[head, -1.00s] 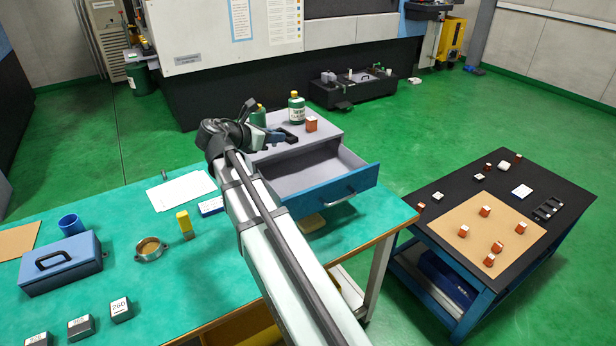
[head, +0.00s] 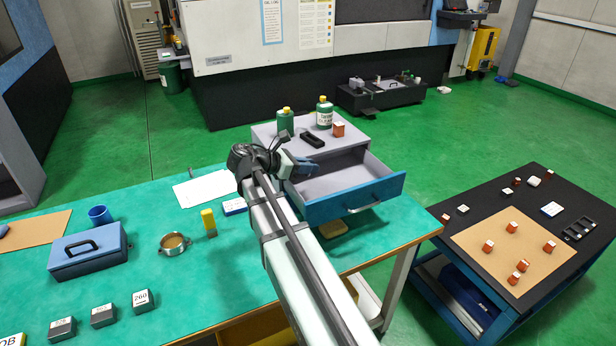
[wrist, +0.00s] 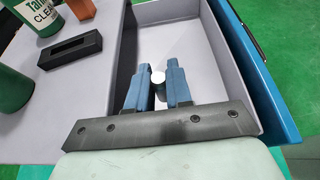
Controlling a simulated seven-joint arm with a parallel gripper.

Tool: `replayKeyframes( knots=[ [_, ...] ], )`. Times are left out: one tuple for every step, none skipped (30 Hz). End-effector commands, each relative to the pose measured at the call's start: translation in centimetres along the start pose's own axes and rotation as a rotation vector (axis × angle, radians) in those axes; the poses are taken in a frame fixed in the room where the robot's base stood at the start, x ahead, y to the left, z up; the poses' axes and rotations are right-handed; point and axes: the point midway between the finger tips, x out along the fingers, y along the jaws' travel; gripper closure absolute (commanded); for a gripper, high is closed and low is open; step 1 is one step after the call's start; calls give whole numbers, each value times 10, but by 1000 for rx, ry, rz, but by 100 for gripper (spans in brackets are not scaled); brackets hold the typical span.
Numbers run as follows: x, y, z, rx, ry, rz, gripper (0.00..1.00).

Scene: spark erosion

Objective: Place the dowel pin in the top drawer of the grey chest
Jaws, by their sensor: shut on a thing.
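The dowel pin (wrist: 158,77) is a small bright metal cylinder, seen end-on in the wrist view. My gripper (wrist: 157,82) is shut on it, with the pin between the two blue fingers. In the head view my gripper (head: 308,168) is at the left side of the open top drawer (head: 356,202). The drawer has a blue front and a pale grey inside, which also shows in the wrist view (wrist: 205,60) as empty where visible. The grey chest (head: 350,140) stands on the green bench. The pin is hidden in the head view.
On the chest top are two green bottles (head: 325,113), a black tray-like block (head: 312,139) and an orange block (head: 338,130). A blue box (head: 88,255) and a yellow-topped item (head: 208,220) are on the bench. A black-topped cart (head: 475,215) stands at right.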

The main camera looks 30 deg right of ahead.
Motion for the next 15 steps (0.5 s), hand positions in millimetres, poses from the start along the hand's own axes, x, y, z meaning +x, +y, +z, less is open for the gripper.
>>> replayKeyframes(
  knots=[
    [1,0,-2,-1,0,0,100],
    [2,0,-4,-1,0,0,100],
    [3,0,-7,-2,0,0,100],
    [4,0,-9,-3,0,0,100],
    [5,0,-12,-3,0,0,100],
    [7,0,-16,-2,0,0,100],
    [8,0,-19,-2,0,0,100],
    [9,0,-23,-2,0,0,100],
    [11,0,-27,-3,0,0,100],
    [12,0,-30,-3,0,1,100],
    [13,0,-31,-2,0,1,100],
    [14,0,-33,-1,0,1,100],
    [14,0,-34,-1,0,1,100],
    [14,0,-34,0,0,1,100],
    [14,0,-34,0,0,1,100]
  ],
)
